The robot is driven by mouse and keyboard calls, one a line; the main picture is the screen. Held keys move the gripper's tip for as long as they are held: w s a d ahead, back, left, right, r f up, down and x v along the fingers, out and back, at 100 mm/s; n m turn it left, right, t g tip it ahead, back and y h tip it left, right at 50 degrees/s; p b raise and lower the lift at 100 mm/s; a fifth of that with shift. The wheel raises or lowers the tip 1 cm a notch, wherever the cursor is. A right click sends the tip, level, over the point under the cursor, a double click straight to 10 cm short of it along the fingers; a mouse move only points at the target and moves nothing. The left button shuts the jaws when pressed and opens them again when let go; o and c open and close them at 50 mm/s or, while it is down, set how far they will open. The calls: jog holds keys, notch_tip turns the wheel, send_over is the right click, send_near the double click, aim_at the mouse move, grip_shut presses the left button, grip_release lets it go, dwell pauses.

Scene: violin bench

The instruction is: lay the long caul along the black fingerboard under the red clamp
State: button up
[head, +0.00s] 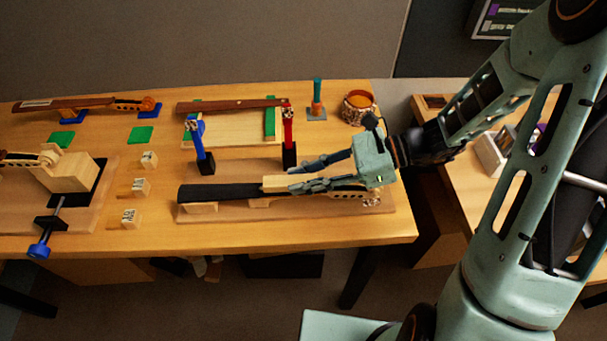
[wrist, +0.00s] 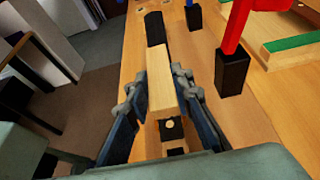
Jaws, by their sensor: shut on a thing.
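My gripper (head: 296,177) is shut on a pale wooden bar, the long caul (head: 274,183), which also shows between the fingers in the wrist view (wrist: 161,82). The caul lies lengthwise in line with the black fingerboard (head: 220,193), over or just beyond its right end; I cannot tell whether it touches. The fingerboard's far part shows past the caul in the wrist view (wrist: 154,28). The red clamp (head: 289,135) stands upright on its black base behind the caul, and to its right in the wrist view (wrist: 238,30). The neck's pegbox end is partly hidden under my gripper.
A blue clamp (head: 198,145) stands behind the fingerboard, left of the red one. Small labelled blocks (head: 140,187) stand to the left. Behind lie a tray with green strips (head: 270,122) and another neck (head: 225,106). The table's front edge is close.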

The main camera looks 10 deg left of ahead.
jog(key=o, duration=1.1)
jog(key=v, duration=1.2)
